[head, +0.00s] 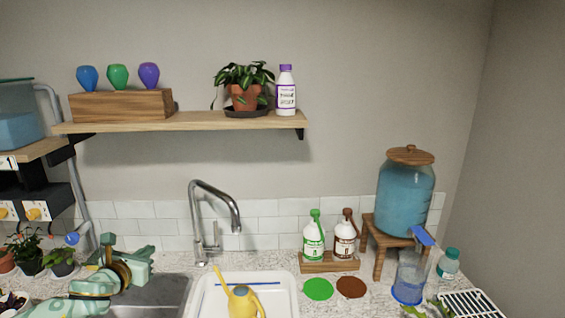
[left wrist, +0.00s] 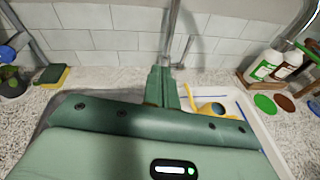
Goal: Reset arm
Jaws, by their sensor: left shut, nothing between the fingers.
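My left gripper (head: 140,262) is mint green and sits at the lower left of the head view, above the left part of the metal sink (head: 165,298). Its fingers are shut with nothing between them. In the left wrist view the closed fingers (left wrist: 163,85) point toward the tap and tiled wall, apart from any object. My right gripper is in neither view.
A tap (head: 215,205) rises behind the sink. A yellow watering can (head: 242,303) stands in a white tray (head: 286,283). Small potted plants (head: 60,262) stand left of my gripper. Two bottles (head: 314,240) (head: 344,238) and a blue dispenser (head: 405,195) are right.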

